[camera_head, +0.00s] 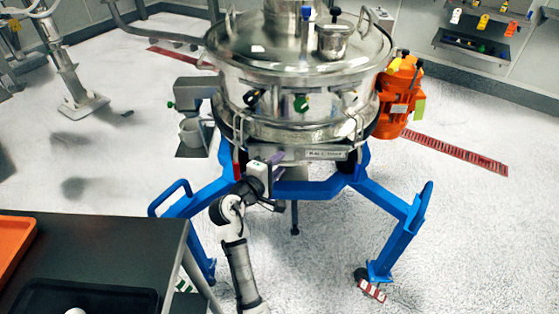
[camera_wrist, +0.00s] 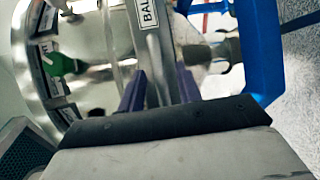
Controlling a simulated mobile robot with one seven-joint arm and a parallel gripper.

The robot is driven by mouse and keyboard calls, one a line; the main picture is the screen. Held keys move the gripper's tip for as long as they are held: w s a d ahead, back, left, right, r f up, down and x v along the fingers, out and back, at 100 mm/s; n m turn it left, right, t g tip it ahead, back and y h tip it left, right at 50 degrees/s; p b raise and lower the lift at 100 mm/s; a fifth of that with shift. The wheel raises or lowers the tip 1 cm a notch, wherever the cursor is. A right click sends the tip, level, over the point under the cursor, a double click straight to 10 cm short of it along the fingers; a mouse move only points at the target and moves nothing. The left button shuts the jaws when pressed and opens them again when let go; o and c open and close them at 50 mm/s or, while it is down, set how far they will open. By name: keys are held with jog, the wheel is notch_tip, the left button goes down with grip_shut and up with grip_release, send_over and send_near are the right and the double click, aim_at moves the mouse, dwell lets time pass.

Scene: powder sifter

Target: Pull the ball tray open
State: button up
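The ball tray (camera_head: 325,154) shows as a metal front with a printed label, low on the front of the round steel sifter (camera_head: 290,105). It looks flush with the sifter body. In the wrist view, the tray front (camera_wrist: 148,40) runs down between my fingers, with its "BALL" label near the top. My gripper (camera_head: 277,160) is at the left end of the tray front. Its two purple fingers (camera_wrist: 160,82) stand apart, one on each side of the metal front. Whether they touch it is hard to tell. The tray's inside is hidden.
The sifter stands on a blue frame (camera_head: 310,188) whose legs spread to both sides. An orange motor (camera_head: 398,95) is on its right. A dark table (camera_head: 110,250) with an orange tray (camera_head: 12,245) fills the lower left.

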jog(key=shift+w+d+f, duration=0.1)
jog(key=shift+w+d, duration=0.25)
jog(key=shift+w, duration=0.2)
grip_shut()
